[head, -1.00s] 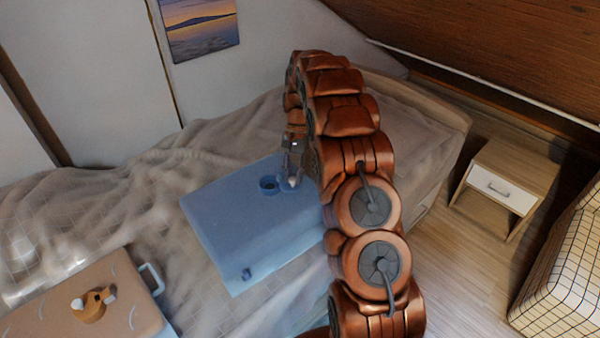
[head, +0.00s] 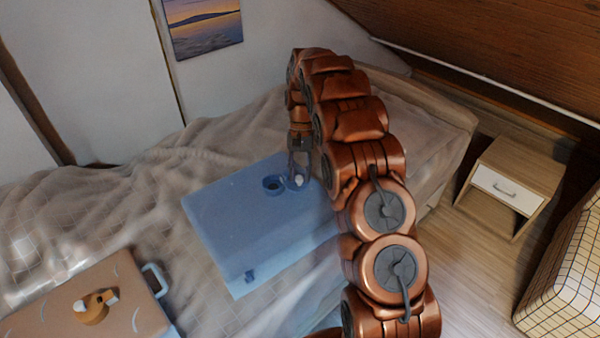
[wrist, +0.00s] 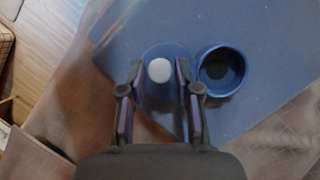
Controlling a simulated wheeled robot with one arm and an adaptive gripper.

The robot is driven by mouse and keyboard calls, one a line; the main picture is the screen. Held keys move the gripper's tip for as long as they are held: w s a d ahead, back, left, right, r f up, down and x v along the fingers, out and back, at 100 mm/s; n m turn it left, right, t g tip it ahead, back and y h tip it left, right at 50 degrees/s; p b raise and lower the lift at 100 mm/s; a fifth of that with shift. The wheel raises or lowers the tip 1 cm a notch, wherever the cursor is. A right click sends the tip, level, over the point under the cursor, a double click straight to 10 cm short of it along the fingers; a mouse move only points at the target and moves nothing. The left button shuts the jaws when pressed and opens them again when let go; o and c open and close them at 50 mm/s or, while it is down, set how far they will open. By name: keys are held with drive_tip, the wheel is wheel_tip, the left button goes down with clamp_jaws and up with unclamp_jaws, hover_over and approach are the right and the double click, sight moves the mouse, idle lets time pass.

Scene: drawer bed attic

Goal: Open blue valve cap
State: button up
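The blue suitcase-like box (head: 225,225) lies flat on the bed. On it is a round blue valve (head: 273,185) with a dark opening, uncovered; it also shows in the wrist view (wrist: 222,70). The blue cap (head: 299,184), with a pale round centre, lies just right of the valve in the head view. In the wrist view the cap (wrist: 160,92) is left of the valve, between my fingers. My gripper (head: 298,168) is over the cap, and its fingers (wrist: 158,95) are spread. I cannot tell whether either finger touches the cap.
An orange box (head: 130,310) with a pale blue handle and its own valve lies at the lower left of the bed (head: 190,160). A small nightstand (head: 520,170) stands at the right, beyond bare floor. A checked piece of furniture (head: 570,280) fills the lower right.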

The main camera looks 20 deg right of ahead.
drive_tip(key=shift+o, duration=1.2)
drive_tip(key=v, duration=0.7)
drive_tip(key=shift+r, duration=0.2)
drive_tip(key=shift+w, duration=0.1)
